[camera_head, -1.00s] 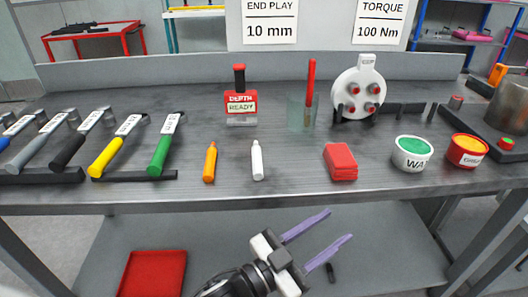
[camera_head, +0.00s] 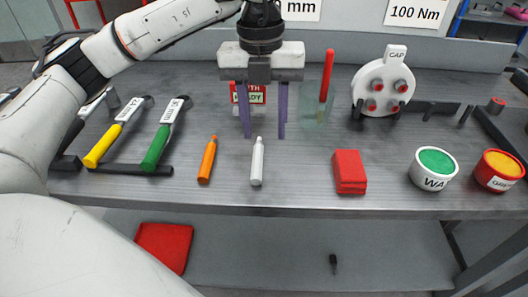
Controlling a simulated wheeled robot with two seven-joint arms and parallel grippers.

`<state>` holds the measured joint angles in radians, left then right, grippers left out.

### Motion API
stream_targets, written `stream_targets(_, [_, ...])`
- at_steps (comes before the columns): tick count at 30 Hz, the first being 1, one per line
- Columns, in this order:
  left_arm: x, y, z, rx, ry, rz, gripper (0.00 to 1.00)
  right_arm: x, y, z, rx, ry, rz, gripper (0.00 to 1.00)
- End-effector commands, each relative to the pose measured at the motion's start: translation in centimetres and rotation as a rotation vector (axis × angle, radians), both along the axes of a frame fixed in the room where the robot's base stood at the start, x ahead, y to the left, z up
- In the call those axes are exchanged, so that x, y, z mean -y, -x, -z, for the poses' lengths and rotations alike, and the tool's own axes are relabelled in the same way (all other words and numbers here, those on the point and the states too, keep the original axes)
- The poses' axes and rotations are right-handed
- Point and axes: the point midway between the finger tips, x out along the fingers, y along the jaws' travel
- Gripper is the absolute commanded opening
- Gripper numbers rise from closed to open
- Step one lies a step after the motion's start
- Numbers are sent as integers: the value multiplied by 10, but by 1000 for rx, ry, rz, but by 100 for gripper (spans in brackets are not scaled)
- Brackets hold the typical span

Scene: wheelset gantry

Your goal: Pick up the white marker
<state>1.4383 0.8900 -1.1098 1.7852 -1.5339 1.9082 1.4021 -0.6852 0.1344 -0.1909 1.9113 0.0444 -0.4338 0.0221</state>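The white marker (camera_head: 257,163) stands or lies near the front edge of the bench, its narrow tip toward the back. My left gripper (camera_head: 263,137) hangs over the bench behind the marker, pointing down. Its two purple fingers are spread apart with nothing between them. The fingertips look just behind and above the marker's tip, apart from it. An orange marker (camera_head: 207,161) is to the left of the white one. My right gripper is out of view.
A red block (camera_head: 349,172) is right of the marker. A clear holder with a red stick (camera_head: 326,76) stands behind. Green (camera_head: 160,140) and yellow-handled tools lie left. Tubs (camera_head: 433,170) are right.

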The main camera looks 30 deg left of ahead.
Motion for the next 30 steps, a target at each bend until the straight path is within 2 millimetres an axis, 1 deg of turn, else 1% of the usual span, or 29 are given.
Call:
stream_targets(1, [-9,-1,-4,8,-29,-22,40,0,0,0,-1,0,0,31])
stream_targets(2, [-12,-1,-4,9,-41,-32,40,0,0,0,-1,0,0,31])
stream_targets(4, [-17,-1,2,10,-56,-44,40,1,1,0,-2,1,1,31])
stream_targets(9, [-17,-1,29,10,-55,-42,40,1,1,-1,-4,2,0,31])
stream_targets(17, [-17,0,51,10,-53,-40,40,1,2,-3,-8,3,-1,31])
stream_targets(21, [-20,2,72,8,-53,-39,40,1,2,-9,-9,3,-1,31])
stream_targets(24, [-19,1,86,10,-51,-39,40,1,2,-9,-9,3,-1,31])
stream_targets(27, [-19,1,93,11,-50,-39,40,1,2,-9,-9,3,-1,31])
stream_targets(30, [-19,0,95,13,-49,-39,40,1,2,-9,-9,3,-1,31])
